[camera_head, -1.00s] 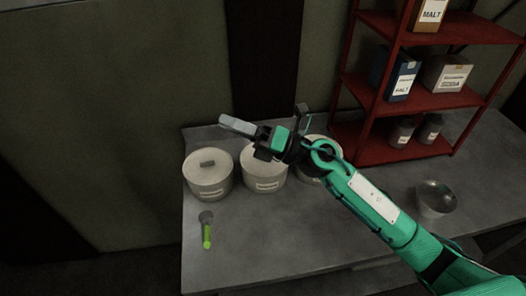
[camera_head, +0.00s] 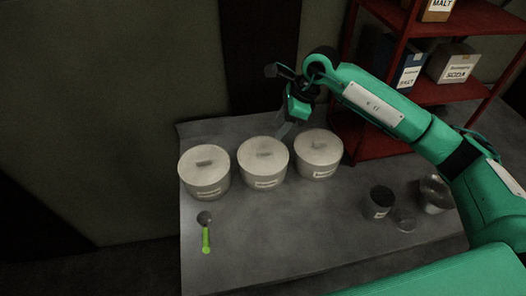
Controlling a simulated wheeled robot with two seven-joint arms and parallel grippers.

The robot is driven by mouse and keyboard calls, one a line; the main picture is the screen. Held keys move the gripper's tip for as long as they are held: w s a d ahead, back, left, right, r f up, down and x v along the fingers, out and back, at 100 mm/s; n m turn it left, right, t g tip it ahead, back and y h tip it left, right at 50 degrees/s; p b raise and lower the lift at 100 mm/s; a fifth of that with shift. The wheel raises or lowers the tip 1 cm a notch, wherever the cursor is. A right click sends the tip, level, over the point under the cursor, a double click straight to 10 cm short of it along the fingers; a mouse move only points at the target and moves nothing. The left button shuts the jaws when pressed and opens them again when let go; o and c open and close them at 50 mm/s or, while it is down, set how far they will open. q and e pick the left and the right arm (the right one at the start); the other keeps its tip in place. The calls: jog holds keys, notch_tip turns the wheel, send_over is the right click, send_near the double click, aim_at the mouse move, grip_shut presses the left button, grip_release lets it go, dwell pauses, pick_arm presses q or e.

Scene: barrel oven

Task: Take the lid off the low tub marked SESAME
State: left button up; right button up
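Three low, pale tubs with knobbed lids stand in a row on the grey table: a left tub (camera_head: 204,175), a middle tub (camera_head: 263,166) and a right tub (camera_head: 318,157). Each has a lid on and a small label on its front. The labels are too small to read, so I cannot tell which is SESAME. My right gripper (camera_head: 285,129) points down behind the gap between the middle and right tubs, near their lids. Its finger opening is not clear, and I see nothing held. My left gripper is out of view.
A green-handled scoop (camera_head: 205,234) lies in front of the left tub. A red shelf (camera_head: 452,91) rises behind. The front middle table (camera_head: 290,235) is clear.

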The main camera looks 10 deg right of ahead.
aim_at(263, 150)
jog(key=p+x, duration=0.1)
jog(key=x, duration=0.3)
jog(key=shift+a+f, duration=0.2)
jog(key=shift+f, duration=0.1)
jog(key=p+x, duration=0.2)
jog(key=x, duration=0.2)
jog(key=shift+s+a+f+p, duration=0.15)
jog(key=shift+f+p, duration=0.1)
jog(key=shift+p, duration=0.15)
jog(key=shift+a+f, duration=0.1)
jog(key=shift+f, duration=0.25)
jog(key=shift+c, duration=0.2)
grip_shut()
